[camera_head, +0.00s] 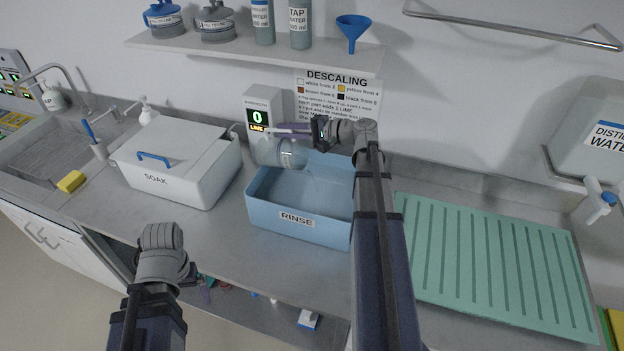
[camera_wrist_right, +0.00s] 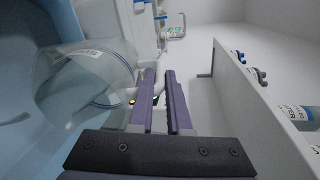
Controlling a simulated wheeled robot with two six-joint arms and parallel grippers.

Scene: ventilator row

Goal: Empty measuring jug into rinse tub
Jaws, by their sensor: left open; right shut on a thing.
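The clear measuring jug (camera_head: 292,155) hangs over the back left part of the blue rinse tub (camera_head: 297,221). My right gripper (camera_head: 292,130) is shut on it near its top, with purple fingers. In the right wrist view the jug (camera_wrist_right: 85,85) lies left of the fingers (camera_wrist_right: 160,100), with a white label and a blue line around it. It looks tilted there, but the exact angle is hard to judge. Whether liquid is in the jug or tub cannot be told. My left gripper (camera_head: 204,284) is open, low at the counter's front edge, its fingers partly hidden.
A white soak box (camera_head: 175,190) with its lid on stands left of the tub. A green ribbed mat (camera_head: 490,260) lies right of it. Behind the tub stand a display reading 0 (camera_head: 257,115) and a wall shelf (camera_head: 260,56) with bottles and a blue funnel (camera_head: 352,28).

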